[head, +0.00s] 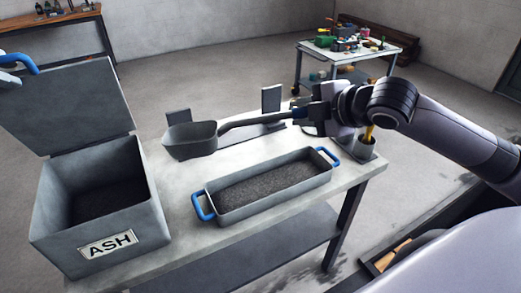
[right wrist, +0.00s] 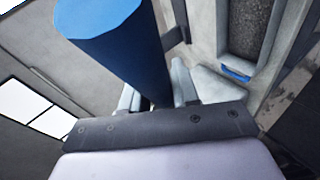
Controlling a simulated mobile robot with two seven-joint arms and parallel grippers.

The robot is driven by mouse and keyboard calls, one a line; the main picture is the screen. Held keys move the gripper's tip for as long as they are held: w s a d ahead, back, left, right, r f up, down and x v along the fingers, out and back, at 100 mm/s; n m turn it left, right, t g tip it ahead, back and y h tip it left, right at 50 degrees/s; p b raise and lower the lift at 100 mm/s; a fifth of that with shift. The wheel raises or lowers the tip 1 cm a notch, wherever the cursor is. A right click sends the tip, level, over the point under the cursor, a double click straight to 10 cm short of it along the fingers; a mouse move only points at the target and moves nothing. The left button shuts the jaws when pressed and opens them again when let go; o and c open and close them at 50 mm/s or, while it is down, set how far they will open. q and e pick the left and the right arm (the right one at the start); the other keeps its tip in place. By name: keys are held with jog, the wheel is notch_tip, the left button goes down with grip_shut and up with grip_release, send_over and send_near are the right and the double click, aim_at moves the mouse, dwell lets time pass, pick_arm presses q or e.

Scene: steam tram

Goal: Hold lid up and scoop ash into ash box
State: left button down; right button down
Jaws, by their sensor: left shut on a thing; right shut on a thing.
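The grey ash box (head: 100,215), labelled ASH, stands at the left of the table with dark ash inside. Its lid (head: 70,105) is raised and leans back. My left gripper (head: 8,66), cut off by the left edge, is shut on the lid's blue handle (head: 24,62). My right gripper (head: 312,112) is shut on the scoop's handle, which shows blue in the right wrist view (right wrist: 122,55). The grey scoop (head: 190,143) is in the air over the table's back, between box and ash pan. Its inside is largely hidden. The ash pan (head: 262,205) has blue end handles and holds dark ash.
The pale table (head: 195,245) has bare room between the box and the pan. A grey holder (head: 362,146) with a yellow-handled tool stands at its right end. A trolley (head: 345,55) with several items and a wooden bench (head: 60,22) stand farther back.

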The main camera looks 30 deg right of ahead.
jog(key=shift+r, duration=0.1)
jog(key=shift+s, duration=0.1)
pick_arm(q)
jog(key=s+f+m+t+h, duration=0.1)
jog(key=s+f+t, duration=0.3)
jog(key=s+f, duration=0.4)
jog(key=s+f+m+t+h, duration=0.1)
jog(key=s+f+t, duration=0.4)
jog(key=f, duration=0.9)
jog(key=shift+s+a+m, duration=0.15)
jog(key=shift+s+m, duration=0.35)
jog(key=shift+s, duration=1.1)
